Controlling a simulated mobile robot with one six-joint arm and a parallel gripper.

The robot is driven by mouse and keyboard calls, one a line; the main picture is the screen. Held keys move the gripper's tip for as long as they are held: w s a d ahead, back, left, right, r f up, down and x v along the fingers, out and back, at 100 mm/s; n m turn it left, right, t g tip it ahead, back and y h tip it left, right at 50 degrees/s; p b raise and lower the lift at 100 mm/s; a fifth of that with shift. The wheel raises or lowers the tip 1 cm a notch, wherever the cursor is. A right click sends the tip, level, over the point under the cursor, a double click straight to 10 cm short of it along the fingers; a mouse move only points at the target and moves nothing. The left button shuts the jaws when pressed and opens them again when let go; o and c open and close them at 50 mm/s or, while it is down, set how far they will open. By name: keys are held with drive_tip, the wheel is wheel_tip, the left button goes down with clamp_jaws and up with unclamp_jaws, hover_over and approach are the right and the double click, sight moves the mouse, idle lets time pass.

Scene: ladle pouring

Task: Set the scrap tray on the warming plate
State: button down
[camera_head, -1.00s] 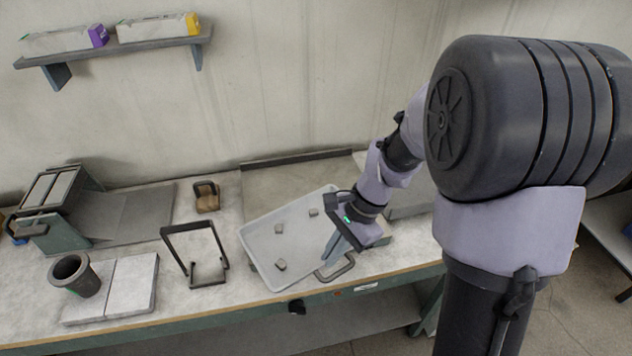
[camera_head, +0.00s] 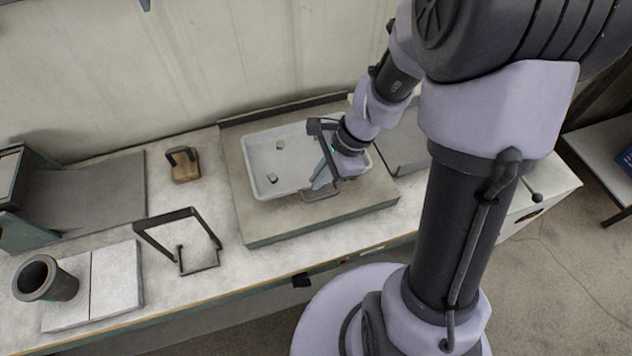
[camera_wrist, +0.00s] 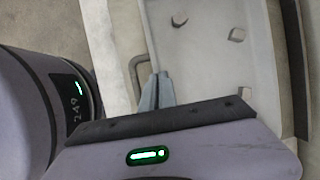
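The scrap tray (camera_head: 258,139) is a pale grey shallow pan with a few small lumps in it. It lies level over the warming plate (camera_head: 255,222), a wide flat grey slab, and appears to rest on it. The plate shows bare in front and to the right. My gripper (camera_head: 316,184) is at the tray's front, with its blue-grey fingers shut on the dark loop handle (camera_head: 318,196). In the wrist view the fingers (camera_wrist: 158,78) are close together at the handle (camera_wrist: 134,68), beside the tray wall (camera_wrist: 152,40).
An open dark metal frame (camera_head: 170,215) stands left of the plate. A brown block with a handle (camera_head: 184,166) sits behind it. A dark cup (camera_head: 45,280) stands on pale slabs (camera_head: 110,290) at the front left. A low back ledge (camera_head: 280,109) runs behind the plate.

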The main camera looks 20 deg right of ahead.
wheel_tip(320, 180, down, 4)
drive_tip(key=shift+r+b, duration=0.15)
drive_tip(key=shift+b, duration=0.55)
drive_tip(key=shift+r, duration=0.2)
drive_tip(key=c, duration=2.1)
unclamp_jaws()
drive_tip(key=shift+f, duration=0.25)
drive_tip(key=o, duration=0.4)
drive_tip(key=shift+r, duration=0.1)
drive_tip(key=shift+r, duration=0.1)
